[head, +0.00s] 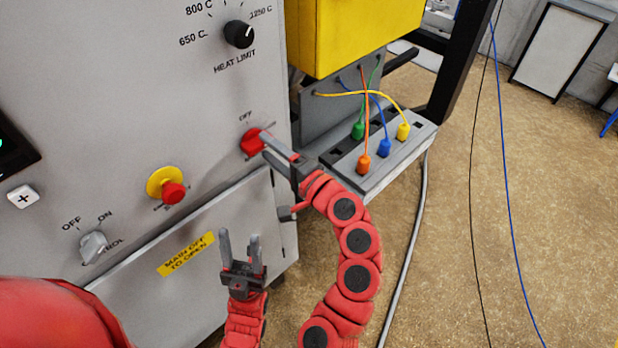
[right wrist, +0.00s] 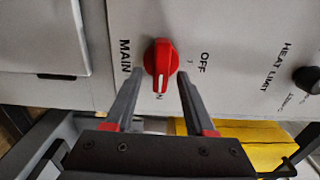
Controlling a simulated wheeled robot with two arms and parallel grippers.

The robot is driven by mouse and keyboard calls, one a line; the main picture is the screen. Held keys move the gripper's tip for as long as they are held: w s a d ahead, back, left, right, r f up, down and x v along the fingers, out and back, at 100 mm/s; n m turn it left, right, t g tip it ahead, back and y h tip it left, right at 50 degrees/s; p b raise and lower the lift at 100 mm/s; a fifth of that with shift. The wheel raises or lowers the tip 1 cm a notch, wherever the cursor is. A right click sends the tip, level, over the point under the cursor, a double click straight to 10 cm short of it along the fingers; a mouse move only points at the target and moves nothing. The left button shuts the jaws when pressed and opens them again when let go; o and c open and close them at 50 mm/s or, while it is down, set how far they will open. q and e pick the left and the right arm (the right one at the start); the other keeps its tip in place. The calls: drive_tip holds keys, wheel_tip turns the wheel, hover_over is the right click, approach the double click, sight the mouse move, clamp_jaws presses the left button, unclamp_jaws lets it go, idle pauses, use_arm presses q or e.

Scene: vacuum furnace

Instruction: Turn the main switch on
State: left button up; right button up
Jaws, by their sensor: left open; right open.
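The main switch, a red rotary knob (head: 252,142), sits on the grey panel under an "OFF" label. In the right wrist view, the knob (right wrist: 160,62) has its handle running up-down in the picture. Its white mark points down, toward a partly hidden label ending in "N", not toward "OFF" at the right. My right gripper (right wrist: 159,74) is open, with one finger on each side of the knob; I cannot tell whether they touch it. In the head view my right gripper (head: 268,142) partly covers the knob. My left gripper (head: 240,240) is open and empty before the lower panel.
A red-and-yellow emergency button (head: 172,191) and a control switch (head: 94,246) lie left on the panel. A heat-limit knob (head: 239,34) is above. A socket block (head: 384,157) with colored plugs stands close right of my right gripper. Floor at right is mostly clear.

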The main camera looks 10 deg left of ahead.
drive_tip(key=p+v, duration=0.6)
drive_tip(key=v, duration=0.9)
